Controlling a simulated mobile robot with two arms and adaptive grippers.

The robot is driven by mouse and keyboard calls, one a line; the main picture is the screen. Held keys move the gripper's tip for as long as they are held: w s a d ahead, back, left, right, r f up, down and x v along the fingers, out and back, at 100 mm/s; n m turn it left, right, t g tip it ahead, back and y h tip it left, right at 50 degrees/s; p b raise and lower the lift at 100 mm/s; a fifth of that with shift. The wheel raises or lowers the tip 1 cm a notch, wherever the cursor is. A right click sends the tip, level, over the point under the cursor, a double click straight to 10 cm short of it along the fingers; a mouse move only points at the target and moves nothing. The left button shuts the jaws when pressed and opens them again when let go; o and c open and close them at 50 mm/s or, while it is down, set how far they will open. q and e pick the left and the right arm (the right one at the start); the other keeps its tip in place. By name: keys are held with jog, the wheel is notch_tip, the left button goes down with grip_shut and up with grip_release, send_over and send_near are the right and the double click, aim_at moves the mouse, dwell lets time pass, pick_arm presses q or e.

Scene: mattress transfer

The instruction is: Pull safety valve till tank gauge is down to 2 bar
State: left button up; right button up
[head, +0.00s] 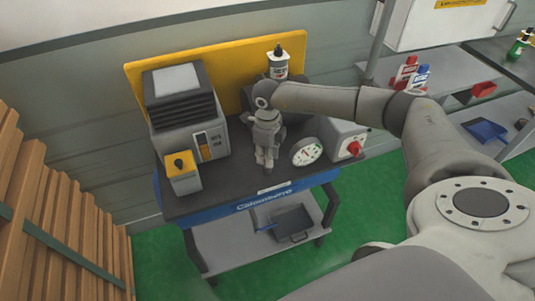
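A round white gauge (307,151) with a green and red marked dial stands at the front right of the dark workbench top (225,196). Its needle is too small to read. My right arm reaches in from the right over the bench. My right gripper (265,161) points down just left of the gauge, with its fingers near the bench top. The fingers look close together, but I cannot tell whether anything is between them. I cannot make out the safety valve; the gripper and arm may hide it. My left gripper is not in view.
A grey machine (208,118) and a small yellow-topped box (183,180) stand left on the bench. A grey box with a red knob (354,147) is right of the gauge. A bottle (278,69) stands behind, near the yellow back panel (222,62). Wooden slats (62,225) stand at left.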

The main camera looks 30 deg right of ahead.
grip_shut()
jog(key=shift+r, duration=0.8)
jog(key=o, duration=0.7)
grip_release()
jog(key=shift+o, duration=0.2)
notch_tip(320, 180, up, 12)
